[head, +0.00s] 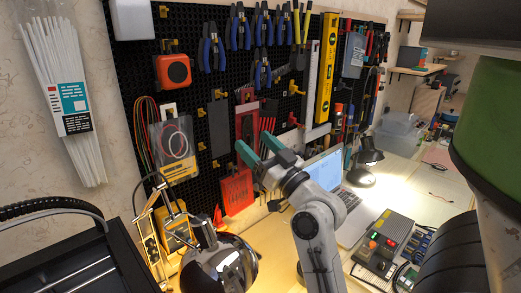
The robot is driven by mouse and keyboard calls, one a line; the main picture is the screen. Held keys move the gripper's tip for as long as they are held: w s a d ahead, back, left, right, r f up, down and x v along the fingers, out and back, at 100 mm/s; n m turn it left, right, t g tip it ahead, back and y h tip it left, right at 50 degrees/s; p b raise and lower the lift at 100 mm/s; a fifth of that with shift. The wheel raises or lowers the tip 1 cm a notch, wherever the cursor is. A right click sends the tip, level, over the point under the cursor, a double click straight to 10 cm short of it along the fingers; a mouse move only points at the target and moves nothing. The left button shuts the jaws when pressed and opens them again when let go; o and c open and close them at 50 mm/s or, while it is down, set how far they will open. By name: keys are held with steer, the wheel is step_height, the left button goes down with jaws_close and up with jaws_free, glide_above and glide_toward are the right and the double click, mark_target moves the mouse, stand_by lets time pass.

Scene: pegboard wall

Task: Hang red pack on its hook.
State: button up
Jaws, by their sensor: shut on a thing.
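A red pack (247,107) with a grey front is upright in front of the black pegboard, its lower edge at my fingertips. My gripper (253,141), with two teal fingers, is shut on it, though the fingers hide part of the contact. Bare yellow hooks show on the board, one (293,89) to the right of the pack and another (201,146) to its left. I cannot tell which hook belongs to the pack. A second, larger red item (236,190) is below, near the board's lower edge.
Blue-handled pliers (211,50) hang above, and a yellow level (326,67) hangs to the right. A clear pack with cables (174,148) is on the left. A shiny lamp (219,265), an open laptop (325,171) and a switch box (383,240) crowd the bench.

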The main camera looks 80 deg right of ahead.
steer(key=shift+w+d+f, duration=0.25)
steer(key=shift+w+d, duration=0.6)
steer(key=shift+w, duration=0.5)
steer(key=shift+w+d+f, duration=0.25)
steer(key=shift+w+d, duration=0.6)
steer(key=shift+w, duration=0.5)
steer(key=shift+w+d+f, duration=0.25)
steer(key=shift+w+d, duration=0.6)
steer(key=shift+w, duration=0.5)
steer(key=shift+b, duration=0.4)
steer(key=o, duration=1.1)
steer(key=shift+f, duration=0.1)
steer(key=b+v, duration=0.3)
steer(key=v, duration=0.7)
steer(key=shift+s+a+b, duration=0.2)
steer(key=shift+s+b, duration=0.1)
steer(key=shift+s, duration=0.05)
steer(key=shift+f, duration=0.15)
